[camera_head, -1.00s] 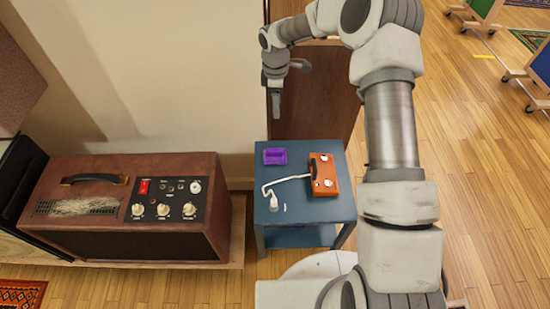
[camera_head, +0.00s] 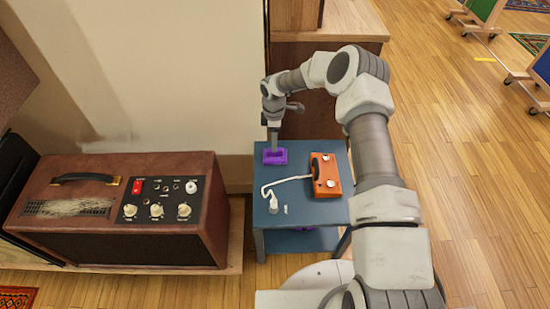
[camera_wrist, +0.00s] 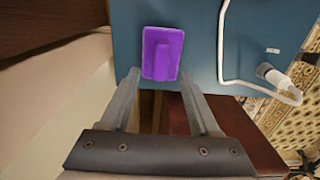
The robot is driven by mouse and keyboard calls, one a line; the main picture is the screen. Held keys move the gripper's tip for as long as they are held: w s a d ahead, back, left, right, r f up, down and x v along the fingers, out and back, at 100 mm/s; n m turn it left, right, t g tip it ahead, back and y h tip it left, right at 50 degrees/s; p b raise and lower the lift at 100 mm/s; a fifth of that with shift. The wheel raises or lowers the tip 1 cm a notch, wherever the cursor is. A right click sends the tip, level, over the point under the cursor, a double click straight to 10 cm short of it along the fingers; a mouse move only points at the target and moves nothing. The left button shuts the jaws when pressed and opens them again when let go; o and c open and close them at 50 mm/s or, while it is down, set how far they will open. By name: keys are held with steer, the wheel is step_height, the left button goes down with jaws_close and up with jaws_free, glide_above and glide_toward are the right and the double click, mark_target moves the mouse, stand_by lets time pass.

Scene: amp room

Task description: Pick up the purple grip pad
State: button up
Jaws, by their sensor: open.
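The purple grip pad (camera_head: 281,158) lies flat at the far left corner of the small blue table (camera_head: 333,211). In the wrist view the pad (camera_wrist: 151,54) is a rectangle with a raised bar along its middle, lying near the table's edge. My gripper (camera_head: 273,146) is above the pad in the head view and hides part of it. In the wrist view my gripper (camera_wrist: 160,90) has its two fingers spread apart with nothing between them. The pad is just beyond the fingertips there, apart from them.
An orange pedal box (camera_head: 325,175) with a white cable (camera_head: 283,182) and a white plug (camera_head: 263,204) shares the tabletop. A brown amplifier (camera_head: 120,207) stands left of the table. A wall is behind, and a wooden cabinet (camera_head: 328,22) stands at the back.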

steer(key=shift+s+d+f+b, duration=0.1)
steer(key=shift+f+b, duration=0.5)
steer(key=shift+f, duration=0.8)
steer(key=shift+d+f+b, duration=0.1)
steer(key=shift+f+b, duration=0.45)
steer(key=shift+f, duration=0.8)
jaws_close()
